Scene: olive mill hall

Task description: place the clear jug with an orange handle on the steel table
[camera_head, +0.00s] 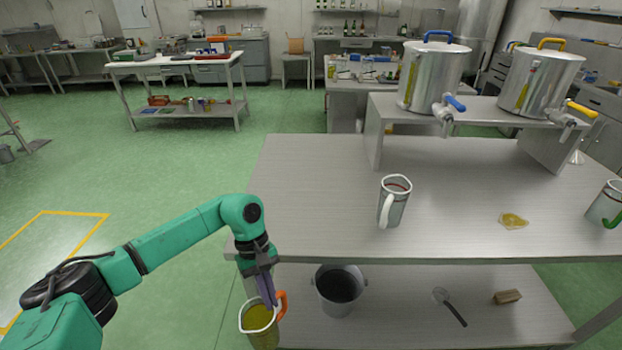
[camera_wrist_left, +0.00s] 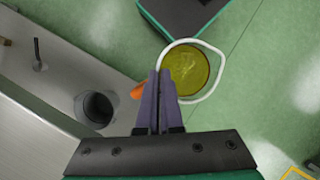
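The clear jug with an orange handle (camera_head: 258,326) holds yellow-green liquid. It is upright at the lower left of the steel table, around lower-shelf height and off the tabletop. My left gripper (camera_head: 267,292) points down at its handle side, fingers close together on it. In the left wrist view the fingers (camera_wrist_left: 159,102) overlap the jug's rim near the orange handle, with the liquid in the jug (camera_wrist_left: 190,70) beyond. The exact contact is partly hidden by the fingers. The steel table (camera_head: 320,180) stands right of the arm. My right gripper is not in view.
A white-handled jug (camera_head: 395,204) stands mid-table. A yellow puddle (camera_head: 513,221) and a green-handled jug (camera_head: 607,205) are at right. Two steel drums (camera_head: 433,78) (camera_head: 538,82) with taps stand on a raised stand. A dark bucket (camera_head: 340,290) sits on the lower shelf. The table's left part is clear.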

